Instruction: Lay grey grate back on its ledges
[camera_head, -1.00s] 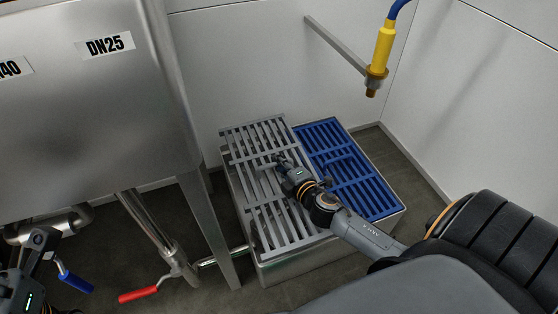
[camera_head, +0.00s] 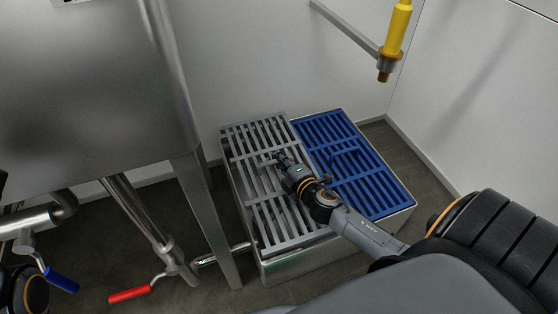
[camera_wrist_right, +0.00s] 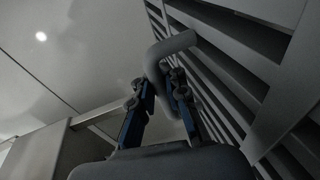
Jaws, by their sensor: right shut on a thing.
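The grey grate (camera_head: 262,205) lies over the left half of the steel tank (camera_head: 330,252), beside the blue grate (camera_head: 352,165). In the head view it looks nearly lined up with the tank opening. I cannot tell whether it rests on its ledges, which are hidden beneath it. My right gripper (camera_head: 275,161) is at the middle of the grey grate, shut on its handle. In the right wrist view, the fingers (camera_wrist_right: 160,105) close around the grey bent handle (camera_wrist_right: 172,45), with the slats (camera_wrist_right: 215,75) at right. My left gripper is out of view.
A large steel vessel (camera_head: 85,100) and its leg (camera_head: 207,215) stand left of the tank. A red-handled valve (camera_head: 130,294) and a blue-handled valve (camera_head: 62,281) are at lower left. A yellow nozzle (camera_head: 397,35) hangs at upper right. Walls stand close behind the tank.

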